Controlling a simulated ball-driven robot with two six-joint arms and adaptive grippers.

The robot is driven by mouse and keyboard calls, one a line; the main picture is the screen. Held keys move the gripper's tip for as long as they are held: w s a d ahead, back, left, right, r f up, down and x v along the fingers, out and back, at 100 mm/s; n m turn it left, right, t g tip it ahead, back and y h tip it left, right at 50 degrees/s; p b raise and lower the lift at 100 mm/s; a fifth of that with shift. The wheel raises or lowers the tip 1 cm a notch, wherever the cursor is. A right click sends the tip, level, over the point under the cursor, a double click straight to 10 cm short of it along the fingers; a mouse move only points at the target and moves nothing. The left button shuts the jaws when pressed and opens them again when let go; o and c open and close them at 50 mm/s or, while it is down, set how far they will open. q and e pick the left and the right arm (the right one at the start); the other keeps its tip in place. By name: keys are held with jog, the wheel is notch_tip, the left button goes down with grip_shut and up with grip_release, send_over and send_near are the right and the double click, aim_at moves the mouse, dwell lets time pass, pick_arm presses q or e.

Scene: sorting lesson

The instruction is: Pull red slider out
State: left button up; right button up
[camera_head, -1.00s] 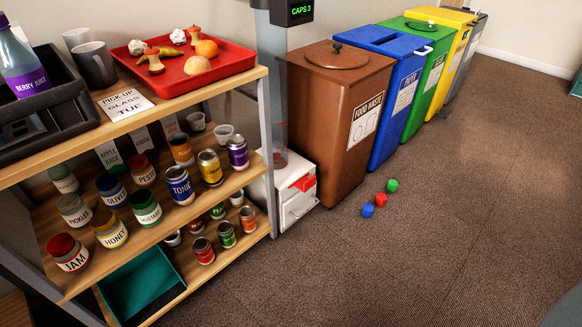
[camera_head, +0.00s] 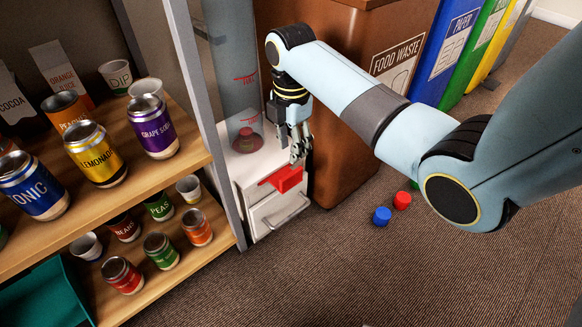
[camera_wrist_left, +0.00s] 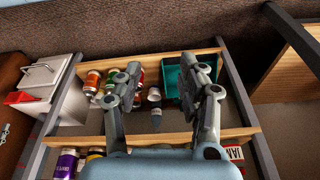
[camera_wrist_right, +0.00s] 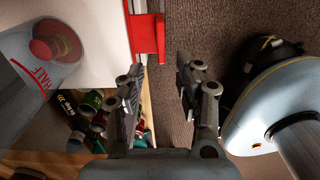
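The red slider (camera_head: 287,179) sticks out from the front of a white box (camera_head: 262,160) under a clear tube (camera_head: 235,80). It also shows at the top of the right wrist view (camera_wrist_right: 148,35) and at the left edge of the left wrist view (camera_wrist_left: 20,97). My right gripper (camera_head: 298,155) is just above the slider in the head view. In the right wrist view its fingers (camera_wrist_right: 162,80) are apart and empty, with the slider ahead of them; I see no clear contact. My left gripper (camera_wrist_left: 165,80) is open and empty over the shelf, outside the head view.
A shelf unit (camera_head: 195,158) with jars, cans and cups stands left of the box. A brown food waste bin (camera_head: 345,150) stands close behind and right. Blue (camera_head: 382,216) and red (camera_head: 402,200) caps lie on the carpet. A red-topped item (camera_head: 246,133) sits at the tube's bottom.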

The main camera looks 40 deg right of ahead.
aim_at(291, 173)
notch_tip(291, 173, down, 2)
jog(key=shift+s+f+b, duration=0.1)
jog(key=shift+b, duration=0.3)
notch_tip(291, 173, down, 4)
jog(key=b, duration=0.2)
jog(key=shift+f+b, duration=0.2)
jog(key=shift+b, duration=0.1)
jog(key=shift+f+b, duration=0.45)
jog(key=shift+f, duration=0.25)
pick_arm(q)
notch_tip(291, 173, down, 7)
jog(key=w+t+b, duration=0.1)
jog(key=w+t, duration=0.1)
jog(key=t, duration=0.4)
jog(key=shift+w+d+h, duration=0.2)
jog(key=shift+w+h, duration=0.1)
jog(key=shift+w, duration=0.05)
pick_arm(e)
jog(key=shift+f, duration=0.75)
pick_arm(q)
jog(key=shift+f, duration=0.1)
pick_arm(e)
jog(key=shift+c, duration=0.3)
grip_shut()
